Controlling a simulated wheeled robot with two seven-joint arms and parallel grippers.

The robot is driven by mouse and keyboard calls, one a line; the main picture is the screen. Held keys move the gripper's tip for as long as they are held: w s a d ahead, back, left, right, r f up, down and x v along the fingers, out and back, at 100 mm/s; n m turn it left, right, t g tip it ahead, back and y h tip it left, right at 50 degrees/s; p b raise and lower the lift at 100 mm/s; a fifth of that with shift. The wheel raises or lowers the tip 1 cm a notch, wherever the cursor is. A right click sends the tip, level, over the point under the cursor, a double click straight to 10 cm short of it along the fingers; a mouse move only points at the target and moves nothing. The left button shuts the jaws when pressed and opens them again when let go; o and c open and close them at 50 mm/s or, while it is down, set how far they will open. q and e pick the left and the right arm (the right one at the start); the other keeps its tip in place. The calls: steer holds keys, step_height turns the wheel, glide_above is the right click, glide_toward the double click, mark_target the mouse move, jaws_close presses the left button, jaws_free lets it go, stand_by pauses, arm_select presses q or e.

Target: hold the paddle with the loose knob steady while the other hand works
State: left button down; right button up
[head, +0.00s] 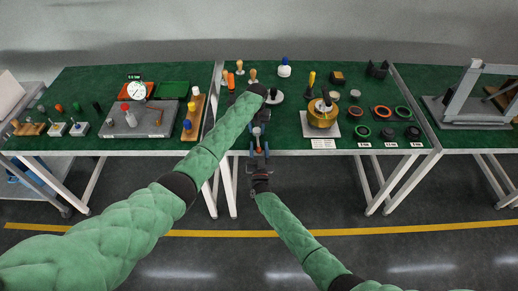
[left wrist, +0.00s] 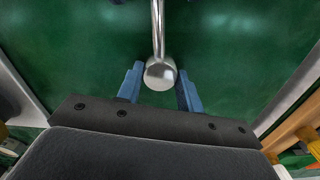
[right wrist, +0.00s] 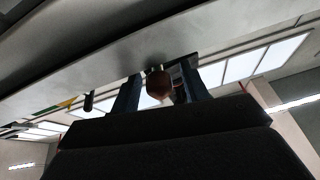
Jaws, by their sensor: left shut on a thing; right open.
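A shiny metal rod with a rounded end (left wrist: 160,73), seemingly the paddle, stands out in the left wrist view. My left gripper (left wrist: 157,88) has its blue fingers on either side of that rounded end and is shut on it. In the head view the left hand is over the front of the middle table, and its grip is partly hidden. A brownish round knob (right wrist: 158,85) shows between the fingers of my right gripper (right wrist: 160,92), which is open around it. In the head view the right gripper (head: 259,153) is at the table's front edge, just below the left one. Whether the knob is seated cannot be told.
The middle table (head: 290,140) holds a brass-coloured pot (head: 322,113) right of the hands and several dark rings. A wooden rack (head: 193,115) with coloured-topped tools stands on the left table. The table's front edge is close to the right gripper. Floor in front is clear.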

steer(key=shift+c, duration=0.3)
jaws_close()
steer(key=shift+m+h, duration=0.6)
steer(key=shift+m, duration=0.5)
steer(key=shift+o, duration=0.3)
jaws_free()
steer(key=v, duration=1.2)
